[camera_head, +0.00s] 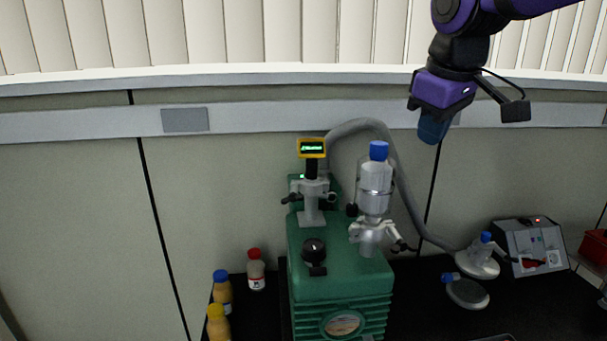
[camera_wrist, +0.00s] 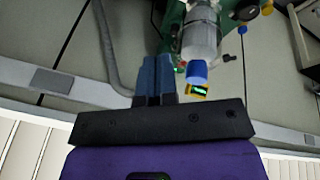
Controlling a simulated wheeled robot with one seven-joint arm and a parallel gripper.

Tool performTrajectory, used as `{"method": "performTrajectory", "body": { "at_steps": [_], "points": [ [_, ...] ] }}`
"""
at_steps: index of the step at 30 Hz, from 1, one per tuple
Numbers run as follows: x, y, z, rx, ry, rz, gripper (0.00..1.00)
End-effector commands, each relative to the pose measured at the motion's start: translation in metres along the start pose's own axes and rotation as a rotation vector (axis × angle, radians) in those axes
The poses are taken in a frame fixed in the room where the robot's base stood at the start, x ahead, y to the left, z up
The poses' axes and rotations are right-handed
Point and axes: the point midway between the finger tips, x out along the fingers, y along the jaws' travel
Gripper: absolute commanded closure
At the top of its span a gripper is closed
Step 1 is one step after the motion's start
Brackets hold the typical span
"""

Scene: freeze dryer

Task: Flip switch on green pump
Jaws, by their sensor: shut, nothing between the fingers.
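The green pump (camera_head: 340,276) stands on the dark bench at the centre of the head view. Its switch is not clearly told apart; a black knob (camera_head: 314,250) sits on its top, and a small green light shows at its back. A gauge with a yellow frame and green display (camera_head: 312,148) rises above it. A clear vessel with a blue cap (camera_head: 375,185) stands on the pump's right side. My gripper (camera_head: 430,134) is high to the right of the pump, apart from it. In the wrist view its blue fingers (camera_wrist: 155,72) are together and empty; part of the pump (camera_wrist: 173,24) shows beyond.
A grey hose (camera_head: 405,180) arches from behind the pump down to the right. Bottles (camera_head: 222,292) stand to the left of the pump. A grey device (camera_head: 532,246) and a round plate with a flask (camera_head: 478,265) are at the right. The wall is close behind.

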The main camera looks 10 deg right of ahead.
Motion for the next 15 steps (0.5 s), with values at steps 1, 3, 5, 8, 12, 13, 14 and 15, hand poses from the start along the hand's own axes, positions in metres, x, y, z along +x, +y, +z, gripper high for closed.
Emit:
{"method": "performTrajectory", "body": {
  "at_steps": [1,3,5,8,12,13,14,15],
  "points": [
    [0.003,0.002,-0.018,-0.047,-0.011,-0.006,1.00],
    [0.006,0.005,-0.040,-0.116,-0.023,-0.012,1.00],
    [0.009,0.007,-0.059,-0.176,-0.032,-0.018,1.00],
    [0.016,0.009,-0.090,-0.272,-0.047,-0.031,1.00],
    [0.030,0.011,-0.132,-0.406,-0.063,-0.053,1.00],
    [0.034,0.011,-0.141,-0.434,-0.066,-0.059,1.00],
    [0.037,0.011,-0.150,-0.463,-0.069,-0.065,1.00],
    [0.042,0.011,-0.162,-0.499,-0.072,-0.073,1.00]
  ]
}}
